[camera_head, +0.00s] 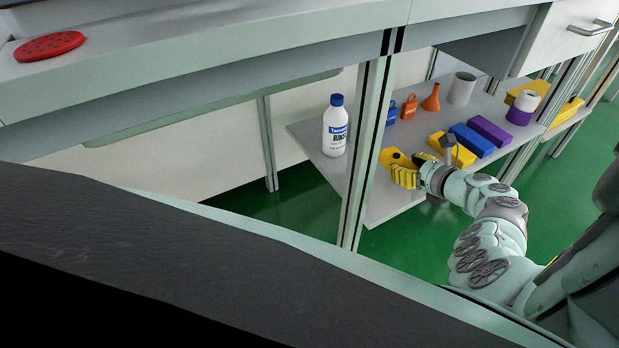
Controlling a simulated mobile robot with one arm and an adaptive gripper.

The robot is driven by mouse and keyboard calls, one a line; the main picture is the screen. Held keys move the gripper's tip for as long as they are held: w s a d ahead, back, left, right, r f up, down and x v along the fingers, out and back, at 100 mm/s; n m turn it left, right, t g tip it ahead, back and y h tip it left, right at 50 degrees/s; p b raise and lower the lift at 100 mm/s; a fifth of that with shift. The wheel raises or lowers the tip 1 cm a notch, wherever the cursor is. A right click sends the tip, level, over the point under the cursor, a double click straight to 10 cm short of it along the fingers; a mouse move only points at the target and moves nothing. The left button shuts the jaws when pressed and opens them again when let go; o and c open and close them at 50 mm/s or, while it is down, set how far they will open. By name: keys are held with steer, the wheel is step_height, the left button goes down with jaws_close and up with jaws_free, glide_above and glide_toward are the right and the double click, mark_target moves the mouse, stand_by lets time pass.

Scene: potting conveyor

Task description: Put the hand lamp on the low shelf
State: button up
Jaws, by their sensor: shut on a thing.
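The low shelf (381,211) is a pale board under the bench. A small yellow thing with dark marks (395,158), which looks like the hand lamp, is at the front left part of this shelf. A ribbed yellow part (404,178) shows just in front of it; I cannot tell whether the two are one piece. My gripper (420,170) reaches in from the right, low over the shelf, and is shut on the hand lamp. The fingertips are small and partly hidden. I cannot tell whether the lamp touches the shelf.
A white bottle with a blue cap (335,126) stands left of the upright post (366,150). Behind my gripper are blue (391,113) and orange padlocks (409,107), an orange funnel (431,98) and a grey cup (461,88). Blue (471,139) and purple boxes (490,130) lie to the right.

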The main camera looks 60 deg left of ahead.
steer(key=shift+a+f+b, duration=0.15)
steer(key=shift+f+b, duration=1.45)
steer(key=shift+f, duration=0.25)
steer(key=shift+s+r, duration=0.1)
steer(key=o, duration=1.2)
steer(key=shift+o, duration=0.2)
